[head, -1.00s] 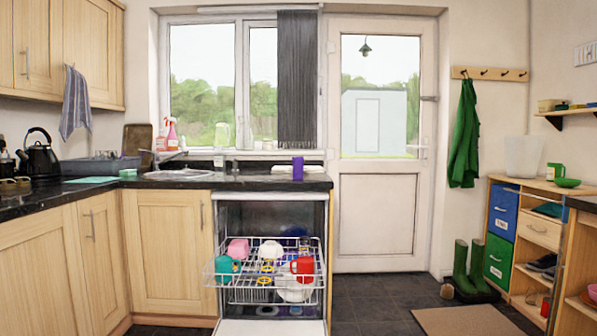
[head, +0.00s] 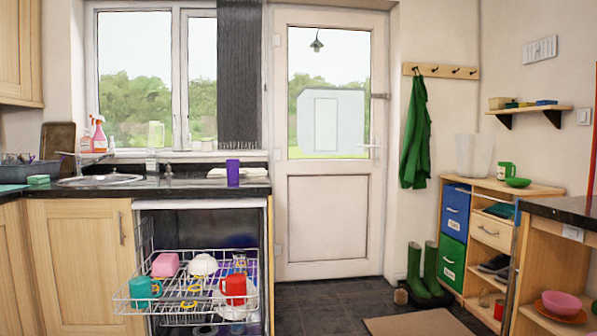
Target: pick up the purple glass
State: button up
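The purple glass (head: 233,172) stands upright on the dark granite counter (head: 190,190), near its right end, above the open dishwasher and left of the white back door. A flat white item lies beside and behind it. My gripper is not in the head view, so its state does not show.
The dishwasher's upper rack (head: 185,305) is pulled out into the room below the glass, holding a teal mug (head: 144,289), a red mug (head: 233,289) and other dishes. Dark floor (head: 330,300) lies open right of it. A wooden shelf unit (head: 490,235) stands at the right.

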aim_at(233, 165)
jog(key=i+l+z, duration=0.4)
jog(key=i, duration=0.3)
jog(key=i+l+z, duration=0.2)
jog(key=i, duration=0.2)
jog(key=i+u, duration=0.8)
jog(key=i+l+u, duration=0.1)
jog(key=i+u, duration=0.15)
jog(key=u, duration=0.15)
